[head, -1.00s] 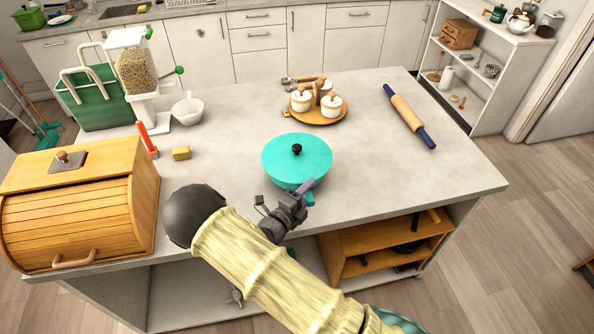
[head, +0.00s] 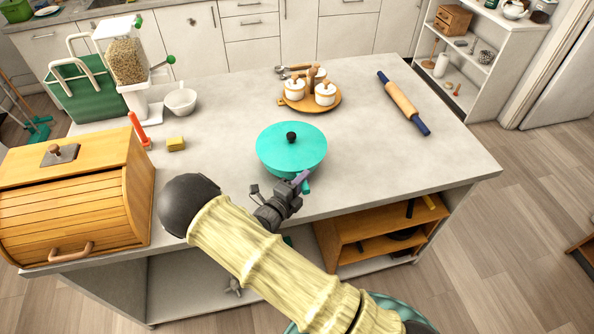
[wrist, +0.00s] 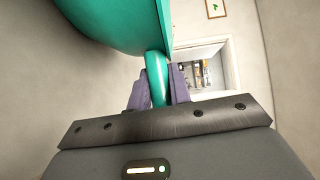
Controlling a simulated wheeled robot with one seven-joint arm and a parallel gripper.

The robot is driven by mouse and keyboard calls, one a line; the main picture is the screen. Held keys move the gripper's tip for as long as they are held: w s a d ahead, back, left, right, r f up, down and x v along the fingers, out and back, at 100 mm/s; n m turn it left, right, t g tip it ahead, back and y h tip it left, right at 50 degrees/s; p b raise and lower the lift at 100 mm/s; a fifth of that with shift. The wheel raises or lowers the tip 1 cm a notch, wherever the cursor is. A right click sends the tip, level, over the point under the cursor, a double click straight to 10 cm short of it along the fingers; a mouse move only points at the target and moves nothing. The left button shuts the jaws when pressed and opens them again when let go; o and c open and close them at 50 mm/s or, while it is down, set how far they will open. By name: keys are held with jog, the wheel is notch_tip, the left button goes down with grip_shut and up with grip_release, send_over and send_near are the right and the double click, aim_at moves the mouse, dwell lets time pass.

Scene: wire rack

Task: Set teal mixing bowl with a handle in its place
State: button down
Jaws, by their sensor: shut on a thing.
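The teal mixing bowl (head: 275,146) is at the middle of the island counter, near its front edge. A flat round teal top with a black knob (head: 291,137) covers it, and its inside is hidden. I cannot tell whether it rests on the counter or is slightly raised. My gripper (head: 302,182) reaches it from the front. In the wrist view the teal handle (wrist: 156,78) lies between the two purple fingers, which are shut on it. The bowl's side (wrist: 115,22) fills the upper left there.
Behind the bowl is a round wooden tray (head: 333,103) with white jars. A rolling pin (head: 403,102) lies to the right. The counter (head: 385,165) right of the bowl is clear.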

jog(key=shift+r, duration=0.15)
notch_tip(320, 180, up, 10)
jog(key=b, duration=0.2)
jog(key=shift+b, duration=0.35)
dwell(0.4)
